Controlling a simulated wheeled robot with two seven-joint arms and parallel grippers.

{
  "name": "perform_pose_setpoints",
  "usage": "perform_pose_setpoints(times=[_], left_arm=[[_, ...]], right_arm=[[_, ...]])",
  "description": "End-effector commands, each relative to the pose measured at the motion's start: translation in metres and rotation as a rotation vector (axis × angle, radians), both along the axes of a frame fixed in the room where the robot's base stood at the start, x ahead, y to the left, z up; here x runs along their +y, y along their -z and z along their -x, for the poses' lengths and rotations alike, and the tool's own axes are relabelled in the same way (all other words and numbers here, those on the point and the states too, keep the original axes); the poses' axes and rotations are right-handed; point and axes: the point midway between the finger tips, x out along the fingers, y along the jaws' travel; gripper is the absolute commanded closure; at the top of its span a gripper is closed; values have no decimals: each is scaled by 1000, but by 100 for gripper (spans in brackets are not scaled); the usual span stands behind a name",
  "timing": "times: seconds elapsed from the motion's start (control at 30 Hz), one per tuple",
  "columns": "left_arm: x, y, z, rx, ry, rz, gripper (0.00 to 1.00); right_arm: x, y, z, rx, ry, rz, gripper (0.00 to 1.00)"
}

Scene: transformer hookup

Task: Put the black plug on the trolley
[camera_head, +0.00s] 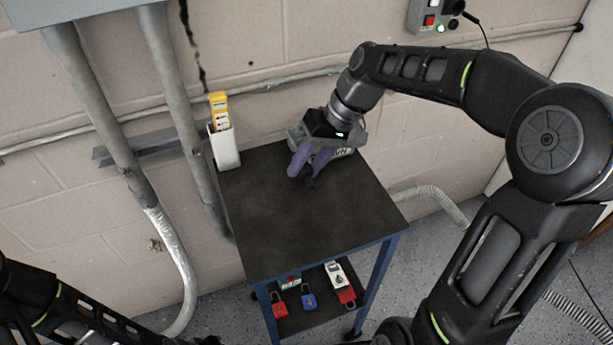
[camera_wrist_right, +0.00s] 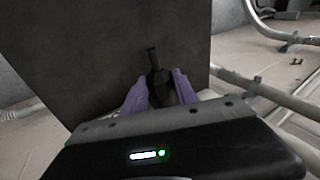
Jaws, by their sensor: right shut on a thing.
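My right gripper (camera_head: 308,168) is over the back part of the trolley's dark top (camera_head: 280,220), with its purple fingers pointing down at it. In the right wrist view the fingers (camera_wrist_right: 162,88) are closed on the black plug (camera_wrist_right: 157,76), whose narrow end sticks out past the fingertips. In the head view only a small dark bit of the plug (camera_head: 311,183) shows by the fingertips. The plug is at or close above the top; I cannot tell whether it touches. My left gripper is not in view; only part of my left arm shows at the lower left.
A white holder (camera_head: 224,150) with a yellow item (camera_head: 219,108) stands at the top's back left corner. The lower shelf holds red padlocks (camera_head: 279,306) and a blue padlock (camera_head: 308,300). Grey conduits (camera_head: 105,120) stand to the left. The front of the top is clear.

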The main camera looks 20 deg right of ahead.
Motion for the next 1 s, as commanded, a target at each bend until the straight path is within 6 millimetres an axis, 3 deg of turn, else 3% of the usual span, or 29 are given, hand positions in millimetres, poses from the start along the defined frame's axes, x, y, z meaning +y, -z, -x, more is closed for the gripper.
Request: perform_pose_setpoints(times=[0.2, 0.5, 1.0], left_arm=[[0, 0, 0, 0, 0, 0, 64], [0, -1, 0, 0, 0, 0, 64], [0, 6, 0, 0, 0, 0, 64]], right_arm=[[0, 3, 0, 0, 0, 0, 100], [0, 37, 1, 2, -1, -1, 100], [0, 49, 2, 6, -2, 0, 100]])
